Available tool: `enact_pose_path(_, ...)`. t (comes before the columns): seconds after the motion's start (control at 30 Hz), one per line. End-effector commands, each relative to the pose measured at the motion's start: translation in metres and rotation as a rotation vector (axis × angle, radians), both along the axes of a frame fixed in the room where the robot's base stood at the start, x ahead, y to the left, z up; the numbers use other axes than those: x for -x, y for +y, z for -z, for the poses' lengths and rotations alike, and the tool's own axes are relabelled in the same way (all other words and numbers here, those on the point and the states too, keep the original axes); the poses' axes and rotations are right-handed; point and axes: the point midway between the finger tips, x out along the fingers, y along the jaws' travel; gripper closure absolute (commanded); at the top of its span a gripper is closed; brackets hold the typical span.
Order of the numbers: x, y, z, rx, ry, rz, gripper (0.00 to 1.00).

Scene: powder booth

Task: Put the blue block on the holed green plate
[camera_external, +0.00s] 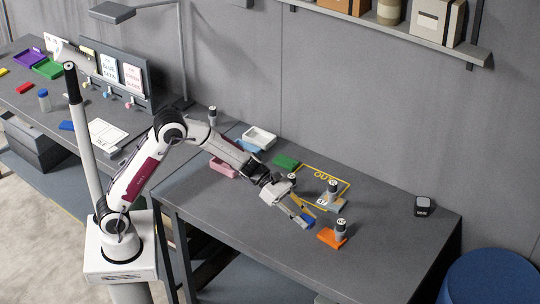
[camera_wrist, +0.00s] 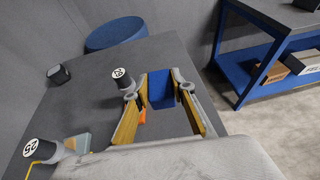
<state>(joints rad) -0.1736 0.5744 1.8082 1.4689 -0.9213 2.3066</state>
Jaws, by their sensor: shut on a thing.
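My gripper (camera_external: 303,213) is over the right part of the front table, its fingers pointing down. It is shut on a blue block (camera_external: 309,221); in the wrist view the blue block (camera_wrist: 162,90) sits between the two yellow-padded fingers of my gripper (camera_wrist: 160,105). I cannot tell how far the block is above the table. A flat green plate (camera_external: 285,161) lies farther back on the table, left of the yellow outline. It is too small to tell whether it has holes, and I do not see it in the wrist view.
A black-topped cylinder stands by an orange plate (camera_external: 328,237) right of my gripper. Another stands on a pale plate (camera_external: 332,206) just behind. A yellow outline (camera_external: 340,179) marks the table. Pink (camera_external: 223,169) and white trays (camera_external: 259,138) lie at left. The front right is clear.

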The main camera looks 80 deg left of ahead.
Motion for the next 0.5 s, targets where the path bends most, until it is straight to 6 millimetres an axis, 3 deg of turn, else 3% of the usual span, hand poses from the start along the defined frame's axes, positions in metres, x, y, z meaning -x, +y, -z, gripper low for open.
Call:
enact_pose_path(0.3, 0.0, 0.0, -0.056, -0.001, -0.005, 0.0, 0.97)
enact_pose_path(0.5, -0.014, 0.037, -0.054, -0.003, 0.0, -0.074, 0.97)
